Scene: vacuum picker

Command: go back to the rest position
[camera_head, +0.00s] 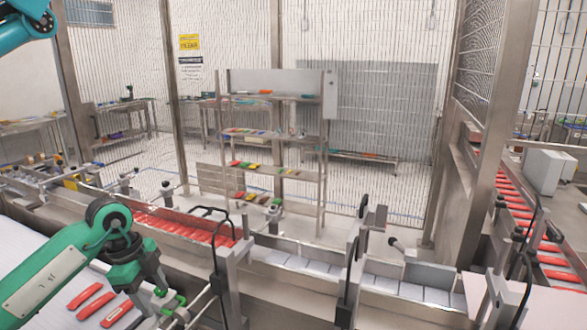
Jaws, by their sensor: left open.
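My left arm, green, comes in from the lower left. Its gripper (172,303) is low in the picture, over the front edge of the white surface (30,245), and is open. I see nothing between its fingers. Flat red pieces (84,296) lie on the white surface to its left, apart from it. My right gripper is not in view.
A channel of red pieces (165,221) runs behind the arm, and a metal-walled channel with white pieces (330,268) continues right. Another line of red pieces (520,215) is at far right. A shelf rack (275,150) stands before the mesh fence (370,60).

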